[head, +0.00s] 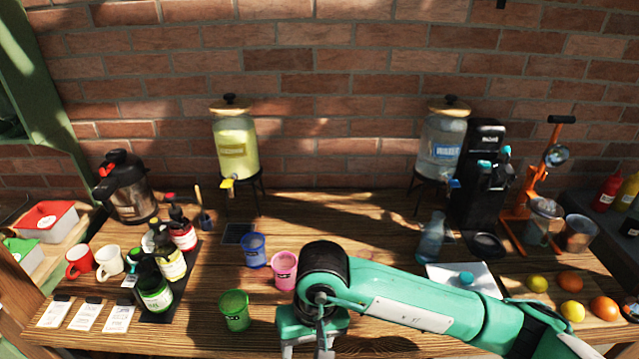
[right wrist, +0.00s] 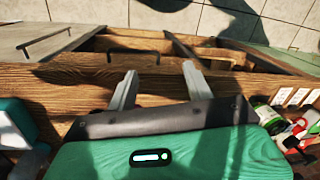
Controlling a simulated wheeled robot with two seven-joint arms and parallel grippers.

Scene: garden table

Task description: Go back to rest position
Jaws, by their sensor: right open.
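My right arm reaches in from the right across the front of the wooden table (head: 385,215) in the head view. My right gripper (head: 306,351) points down at the front edge, right of a green cup (head: 235,310) and in front of a pink cup (head: 284,270). In the right wrist view the right gripper (right wrist: 160,86) has its two fingers apart with nothing between them, over the wooden table edge (right wrist: 60,88). My left gripper is not in view.
A blue cup (head: 253,250) stands behind the pink cup. Bottles (head: 170,262) and mugs (head: 108,262) are at left. Two drink dispensers (head: 236,145) (head: 443,145) stand at the back. A glass bottle (head: 431,238), white board (head: 445,273) and fruit (head: 571,311) are at right.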

